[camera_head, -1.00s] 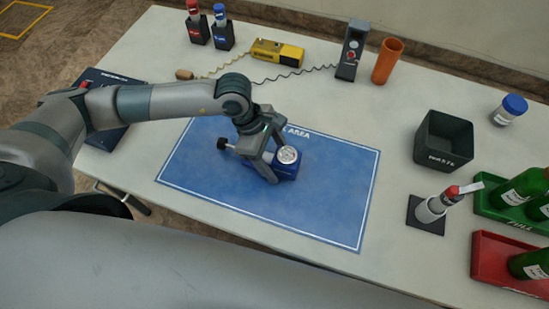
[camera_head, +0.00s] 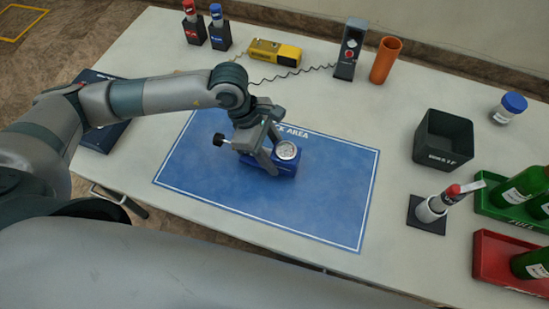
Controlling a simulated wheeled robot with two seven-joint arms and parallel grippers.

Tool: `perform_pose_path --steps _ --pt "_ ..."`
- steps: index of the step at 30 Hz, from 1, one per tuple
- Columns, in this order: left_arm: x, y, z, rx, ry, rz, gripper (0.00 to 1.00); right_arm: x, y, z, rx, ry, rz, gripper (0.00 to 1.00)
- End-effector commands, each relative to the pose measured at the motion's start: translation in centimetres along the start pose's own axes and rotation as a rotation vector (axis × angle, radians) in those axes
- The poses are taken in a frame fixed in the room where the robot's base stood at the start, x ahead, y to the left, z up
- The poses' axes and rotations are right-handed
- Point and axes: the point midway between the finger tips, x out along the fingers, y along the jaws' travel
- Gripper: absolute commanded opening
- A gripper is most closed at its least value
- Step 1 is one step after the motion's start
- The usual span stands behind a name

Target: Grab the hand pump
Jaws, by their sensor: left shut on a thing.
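The hand pump (camera_head: 285,168) has a blue body, a round silver dial on top and a black knob on a rod at its left end. It is over the blue mat (camera_head: 300,205), near the mat's upper middle. I cannot tell whether it touches the mat. My left gripper (camera_head: 263,153) comes down from above and is shut on the pump, left of the dial. The fingers hide part of the body and rod. My right gripper is not in view.
A black bin (camera_head: 443,140), a marker-like bottle on a black base (camera_head: 432,212), and green (camera_head: 510,212) and red (camera_head: 505,262) trays stand at right. A yellow device (camera_head: 275,52), a grey handset (camera_head: 350,50) and an orange tube (camera_head: 385,61) stand at the back. The mat's lower part is clear.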

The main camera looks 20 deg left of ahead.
Motion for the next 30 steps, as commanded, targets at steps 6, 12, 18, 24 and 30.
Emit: perform_pose_path --steps 6,12,18,24,30 --pt "-1.8 -1.1 1.4 0.007 -0.004 0.001 0.03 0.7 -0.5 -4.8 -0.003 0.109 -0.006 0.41" --pt "-3.1 -4.0 3.4 0.006 -0.003 0.001 0.03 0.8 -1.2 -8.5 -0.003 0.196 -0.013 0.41" --pt "-4.3 -6.7 5.2 0.006 -0.003 0.001 0.03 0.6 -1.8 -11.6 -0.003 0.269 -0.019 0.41" --pt "-5.1 -7.6 5.9 0.001 0.000 -0.002 0.03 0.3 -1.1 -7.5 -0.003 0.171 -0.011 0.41" --pt "-6.0 -8.8 6.9 -0.001 -0.001 -0.002 0.03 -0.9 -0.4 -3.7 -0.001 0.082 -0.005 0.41"
